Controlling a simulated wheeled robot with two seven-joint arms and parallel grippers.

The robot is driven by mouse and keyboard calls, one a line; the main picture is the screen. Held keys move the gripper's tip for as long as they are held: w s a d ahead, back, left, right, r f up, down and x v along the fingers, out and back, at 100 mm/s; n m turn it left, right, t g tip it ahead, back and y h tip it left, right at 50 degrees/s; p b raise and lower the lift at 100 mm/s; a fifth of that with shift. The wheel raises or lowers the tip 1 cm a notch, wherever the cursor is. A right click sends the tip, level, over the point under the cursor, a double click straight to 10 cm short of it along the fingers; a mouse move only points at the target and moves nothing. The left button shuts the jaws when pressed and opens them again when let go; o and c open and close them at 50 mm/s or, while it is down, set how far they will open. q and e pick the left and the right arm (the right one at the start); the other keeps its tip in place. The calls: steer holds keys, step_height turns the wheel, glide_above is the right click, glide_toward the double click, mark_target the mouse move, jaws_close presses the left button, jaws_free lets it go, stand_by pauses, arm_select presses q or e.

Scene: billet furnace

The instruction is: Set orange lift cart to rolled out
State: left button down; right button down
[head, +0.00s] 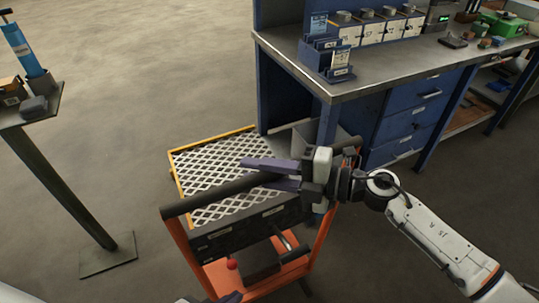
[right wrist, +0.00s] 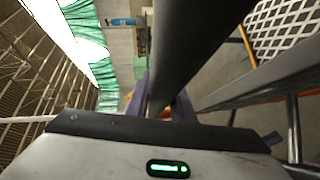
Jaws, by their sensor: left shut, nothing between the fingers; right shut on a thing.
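The orange lift cart (head: 318,238) stands beside the blue workbench, with a white mesh top (head: 220,178) and a dark push handle bar (head: 207,194). My right gripper (head: 262,174) reaches in from the right over the cart, its purple fingers shut on the handle bar. In the right wrist view the dark bar (right wrist: 195,45) runs between the fingers (right wrist: 160,108). My left gripper (head: 228,297) shows only as a purple tip at the bottom edge, near the cart's lower front. It is shut and empty; most of it is out of frame.
The blue workbench (head: 400,70) with drawers stands right behind the cart, its leg close to the cart's side. A small stand (head: 60,180) with a blue bottle is at the left. Bare floor (head: 150,70) lies behind and left of the cart.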

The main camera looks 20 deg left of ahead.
steer(key=shift+s+f, duration=0.2)
steer(key=shift+s, duration=0.3)
arm_select(q)
steer(key=shift+s+f, duration=0.2)
steer(key=shift+s, duration=0.15)
arm_select(e)
steer(key=c, duration=1.5)
jaws_free()
steer(key=shift+c, duration=0.2)
steer(key=shift+w+d+r, duration=0.1)
steer(key=shift+w+d, duration=0.05)
steer(key=shift+d, duration=0.1)
arm_select(q)
steer(key=shift+w+d+f+b, duration=0.1)
steer(key=shift+w+f+b, duration=0.05)
steer(key=shift+f+b, duration=0.5)
arm_select(e)
steer(key=d+r, duration=0.1)
steer(key=d, duration=0.9)
steer(key=shift+r, duration=0.15)
arm_select(q)
steer(key=shift+r, duration=0.1)
arm_select(e)
steer(key=shift+a, duration=0.15)
